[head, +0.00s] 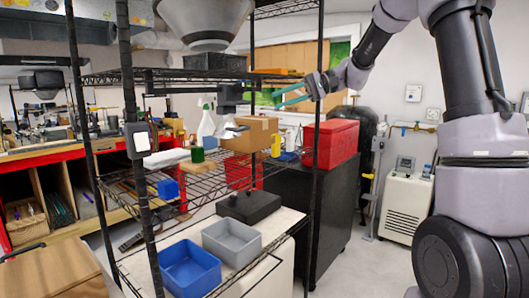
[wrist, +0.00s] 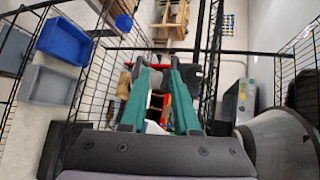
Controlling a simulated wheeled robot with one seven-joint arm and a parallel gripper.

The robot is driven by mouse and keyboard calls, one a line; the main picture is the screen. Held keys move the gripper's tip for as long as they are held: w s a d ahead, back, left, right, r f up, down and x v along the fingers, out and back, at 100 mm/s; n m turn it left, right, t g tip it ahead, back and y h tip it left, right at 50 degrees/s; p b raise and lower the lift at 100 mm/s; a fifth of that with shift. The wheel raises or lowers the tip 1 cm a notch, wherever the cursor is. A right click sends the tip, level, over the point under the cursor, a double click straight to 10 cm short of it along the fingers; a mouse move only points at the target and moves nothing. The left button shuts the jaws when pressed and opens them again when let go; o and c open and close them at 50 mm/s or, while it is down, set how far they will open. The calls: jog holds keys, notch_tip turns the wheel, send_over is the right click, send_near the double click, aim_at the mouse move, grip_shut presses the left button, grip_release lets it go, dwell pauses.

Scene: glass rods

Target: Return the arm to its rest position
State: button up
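My gripper (head: 277,98) is held up in the air at the right side of the wire shelf rack in the head view, with my arm reaching in from the upper right. Its two teal fingers also show in the wrist view (wrist: 158,66). They stand apart with a gap between them, and I see nothing held in it. No glass rod can be made out in either view.
A wire rack (head: 145,215) with black posts stands close to my gripper. On its lower level are a blue bin (head: 188,268), a grey bin (head: 231,243) and a black block (head: 248,206). A red box (head: 331,143) sits on a dark cabinet behind.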

jog(key=s+d+f+m+t+h, duration=0.1)
jog(key=s+d+t+h, duration=0.3)
jog(key=s, duration=0.8)
jog(key=s+d+f+m+t+h, duration=0.2)
jog(key=s+d+h, duration=0.6)
jog(key=s+d, duration=0.4)
jog(key=shift+s+d+f+t, duration=0.25)
jog(key=shift+d+f+t, duration=0.4)
jog(key=shift+t, duration=0.55)
jog(key=shift+a, duration=0.1)
